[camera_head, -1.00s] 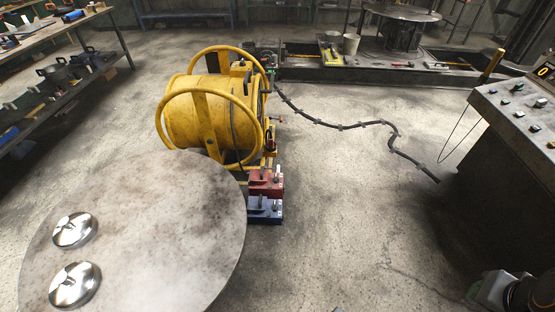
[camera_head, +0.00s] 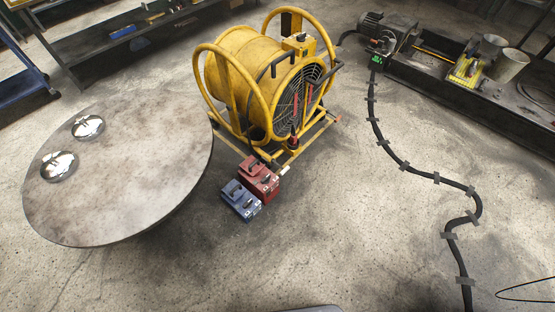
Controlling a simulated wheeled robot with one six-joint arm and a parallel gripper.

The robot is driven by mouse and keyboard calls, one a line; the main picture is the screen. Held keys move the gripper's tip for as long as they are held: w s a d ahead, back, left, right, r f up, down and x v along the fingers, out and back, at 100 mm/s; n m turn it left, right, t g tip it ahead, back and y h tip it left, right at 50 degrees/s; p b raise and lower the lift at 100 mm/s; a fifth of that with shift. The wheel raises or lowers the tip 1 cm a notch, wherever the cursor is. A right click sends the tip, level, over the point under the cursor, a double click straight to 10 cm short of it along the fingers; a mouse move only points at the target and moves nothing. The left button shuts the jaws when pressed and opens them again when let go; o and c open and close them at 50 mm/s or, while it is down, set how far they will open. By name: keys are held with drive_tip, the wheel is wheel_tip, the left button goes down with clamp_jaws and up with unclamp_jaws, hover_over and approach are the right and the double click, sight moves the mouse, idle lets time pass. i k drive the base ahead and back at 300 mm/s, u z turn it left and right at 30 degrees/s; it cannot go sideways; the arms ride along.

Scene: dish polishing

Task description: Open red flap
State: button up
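A red box (camera_head: 259,178) with a dark handle on top stands on the floor in front of the yellow fan. It touches or nearly touches a blue box (camera_head: 241,199) of similar shape at its lower left. Both look like small toolboxes, and the red one's top looks closed. No part clearly readable as a separate red flap shows at this size. My gripper is not in view.
A large yellow drum fan (camera_head: 262,82) stands behind the boxes. A round metal table (camera_head: 120,195) with two shiny lids (camera_head: 59,166) is at left. A taped black cable (camera_head: 402,163) crosses the floor at right. The floor in front of the boxes is clear.

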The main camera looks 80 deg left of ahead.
sight(252, 165)
drive_tip(key=i, duration=0.15)
drive_tip(key=u, duration=3.75)
drive_tip(key=i, duration=1.65)
